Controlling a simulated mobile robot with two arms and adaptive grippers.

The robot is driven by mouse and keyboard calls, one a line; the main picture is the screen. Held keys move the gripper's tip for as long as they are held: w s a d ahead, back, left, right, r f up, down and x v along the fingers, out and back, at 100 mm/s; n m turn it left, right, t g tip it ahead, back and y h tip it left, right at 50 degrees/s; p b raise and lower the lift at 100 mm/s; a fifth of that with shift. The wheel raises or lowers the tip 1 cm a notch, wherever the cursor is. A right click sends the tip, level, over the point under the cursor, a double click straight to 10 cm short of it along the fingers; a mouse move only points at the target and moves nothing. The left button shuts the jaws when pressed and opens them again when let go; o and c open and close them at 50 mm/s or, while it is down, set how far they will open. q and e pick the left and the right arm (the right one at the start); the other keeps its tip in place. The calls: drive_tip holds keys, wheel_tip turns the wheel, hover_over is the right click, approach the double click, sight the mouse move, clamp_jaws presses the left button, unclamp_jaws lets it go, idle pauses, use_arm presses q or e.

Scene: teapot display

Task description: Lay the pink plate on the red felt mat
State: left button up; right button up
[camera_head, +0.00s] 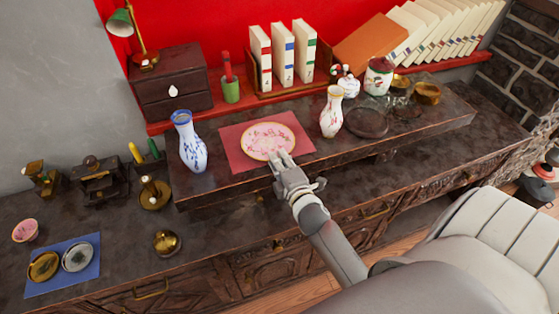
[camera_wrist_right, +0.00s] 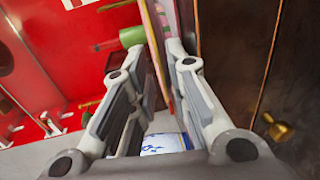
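The pink plate (camera_head: 268,138) is round, pale pink and floral. In the head view it appears over the middle of the red felt mat (camera_head: 232,132), which lies flat on the raised dark shelf. My right gripper (camera_head: 281,158) is at the plate's near rim. In the right wrist view its fingers (camera_wrist_right: 165,50) are close together, with the thin edge of the plate (camera_wrist_right: 151,20) running between them. They look shut on the rim. I cannot tell whether the plate touches the mat. My left gripper is not in view.
A blue-and-white vase (camera_head: 190,143) stands left of the mat. A floral white vase (camera_head: 331,113) and a dark round dish (camera_head: 368,123) stand to its right. A green pen cup (camera_head: 231,90) and a book rack (camera_head: 282,84) are behind it. The counter in front is mostly clear.

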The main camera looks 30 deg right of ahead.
drive_tip(key=b+v, duration=0.1)
drive_tip(key=v, duration=1.1)
drive_tip(key=shift+b, duration=0.35)
